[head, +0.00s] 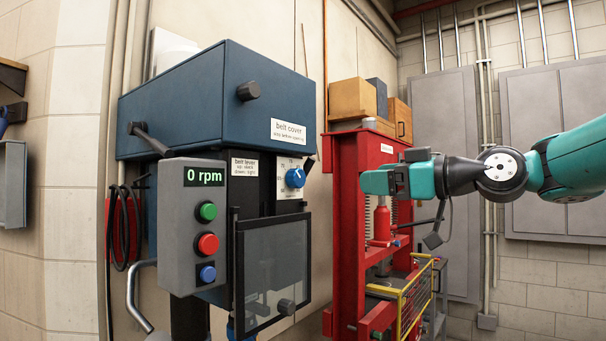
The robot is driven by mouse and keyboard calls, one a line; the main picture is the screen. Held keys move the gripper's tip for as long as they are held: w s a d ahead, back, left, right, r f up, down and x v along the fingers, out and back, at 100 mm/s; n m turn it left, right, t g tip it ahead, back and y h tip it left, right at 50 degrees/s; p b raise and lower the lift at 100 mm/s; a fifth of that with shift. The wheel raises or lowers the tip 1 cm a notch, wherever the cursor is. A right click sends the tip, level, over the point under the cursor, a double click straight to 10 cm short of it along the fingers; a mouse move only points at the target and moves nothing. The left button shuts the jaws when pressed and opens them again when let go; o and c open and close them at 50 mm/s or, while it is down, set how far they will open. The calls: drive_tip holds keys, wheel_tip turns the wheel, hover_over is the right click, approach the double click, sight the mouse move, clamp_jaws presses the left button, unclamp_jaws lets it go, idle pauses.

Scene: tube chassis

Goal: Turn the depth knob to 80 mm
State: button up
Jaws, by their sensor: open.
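The depth knob (295,177) is a round blue knob on a white scale plate (289,164) at the right of the drill press front, under the blue belt cover. Small numbers ring the knob. A pale mark shows on it, but I cannot read which number it points to. My gripper (366,182) reaches in from the right with its teal fingers pointing left. It is open, to the right of the knob and apart from it. The gap between the fingers is hard to see from here. Nothing shows held in it.
The belt cover (215,105) juts out above the knob. A clear guard (272,272) hangs below it. A control box (192,225) reading 0 rpm stands at the left. A red press (347,220) with wooden boxes on top stands behind my gripper.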

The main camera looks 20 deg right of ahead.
sight(301, 178)
drive_tip(key=p+x, duration=0.3)
drive_tip(key=x, duration=0.4)
drive_tip(key=p+x, duration=0.4)
drive_tip(key=x, duration=0.4)
drive_tip(key=shift+w+a+r, duration=0.15)
drive_tip(key=shift+w+r, duration=0.05)
drive_tip(key=shift+w, duration=0.05)
drive_tip(key=shift+w+a+f+p, duration=0.15)
drive_tip(key=shift+w+a+p, duration=0.15)
drive_tip(key=shift+w+a, duration=0.25)
drive_tip(key=shift+d, duration=0.15)
drive_tip(key=shift+c, duration=0.4)
drive_tip(key=c, duration=0.8)
drive_tip(key=shift+c, duration=0.2)
